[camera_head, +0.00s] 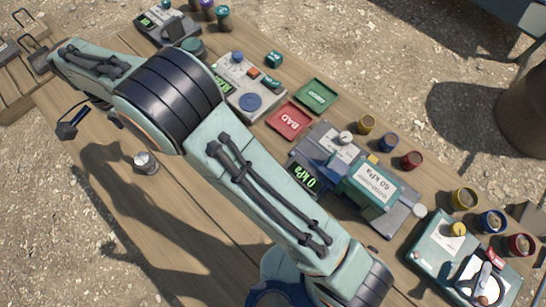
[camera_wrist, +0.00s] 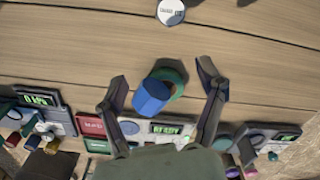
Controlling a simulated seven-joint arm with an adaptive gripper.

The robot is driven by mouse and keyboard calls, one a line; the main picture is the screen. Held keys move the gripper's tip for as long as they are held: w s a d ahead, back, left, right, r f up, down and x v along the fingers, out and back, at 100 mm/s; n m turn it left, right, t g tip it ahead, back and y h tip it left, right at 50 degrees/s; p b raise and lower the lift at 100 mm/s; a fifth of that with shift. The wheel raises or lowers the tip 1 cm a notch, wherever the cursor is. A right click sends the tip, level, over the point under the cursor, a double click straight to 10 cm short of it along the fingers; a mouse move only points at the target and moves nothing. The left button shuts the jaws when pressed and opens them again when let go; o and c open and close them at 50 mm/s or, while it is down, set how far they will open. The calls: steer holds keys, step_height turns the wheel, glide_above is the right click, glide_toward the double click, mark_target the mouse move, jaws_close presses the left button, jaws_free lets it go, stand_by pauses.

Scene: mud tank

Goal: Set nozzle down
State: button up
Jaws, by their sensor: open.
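In the wrist view, a blue faceted piece (camera_wrist: 152,95) sits at a round green piece (camera_wrist: 172,72) over the wooden table. I take the blue piece to be the nozzle, but its name cannot be confirmed from the picture. My gripper (camera_wrist: 163,92) is open, one dark finger on each side of the blue piece. There are visible gaps to both fingers, and nothing is clamped. I cannot tell whether the blue piece rests on the green one or only overlaps it. In the head view my arm hides this spot.
A silver round gauge (camera_head: 146,162) stands on the open planks. Several coloured cups stand behind; bare planks (camera_wrist: 80,40) are clear.

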steer(key=d+r+n, duration=0.1)
steer(key=d+r, duration=0.4)
steer(key=d, duration=0.5)
steer(key=d+r+n, duration=0.1)
steer(key=d+r, duration=0.4)
steer(key=d, duration=0.5)
steer(key=s+d+f+n, duration=0.1)
steer(key=s+d+n, duration=0.2)
steer(key=s+d, duration=1.3)
steer(key=shift+y, duration=0.4)
steer(key=shift+d, duration=0.1)
